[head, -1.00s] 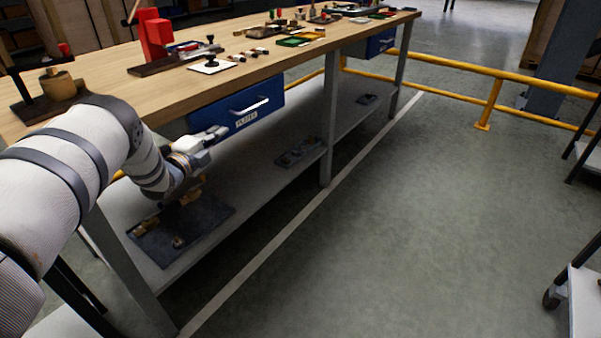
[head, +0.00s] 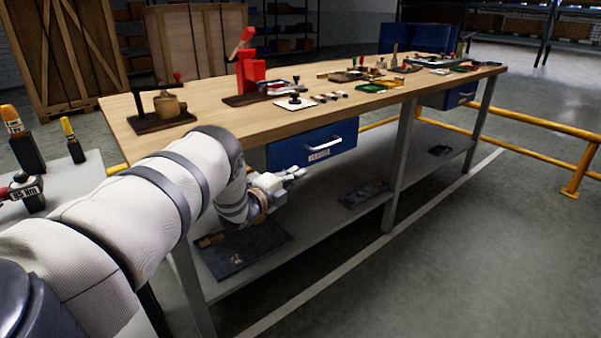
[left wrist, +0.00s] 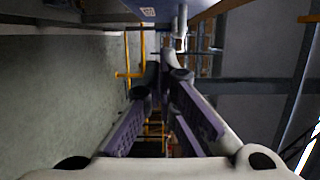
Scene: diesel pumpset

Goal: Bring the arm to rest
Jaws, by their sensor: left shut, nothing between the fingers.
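My left arm (head: 150,208) reaches in from the left in the head view. My left gripper (head: 298,173) is in front of the workbench, below its top edge and close to the blue drawer (head: 300,147). Its fingers are shut with nothing between them. In the left wrist view the fingers (left wrist: 168,68) run forward and come together, and the blue drawer's underside shows above them. My right gripper is in neither view.
The workbench top (head: 215,118) carries a red clamp-like tool (head: 250,75) and several small parts. A grey lower shelf (head: 318,222) holds a dark plate (head: 245,250). A yellow rail (head: 545,125) stands at the right. A side table (head: 80,180) is at the left. The floor in front is clear.

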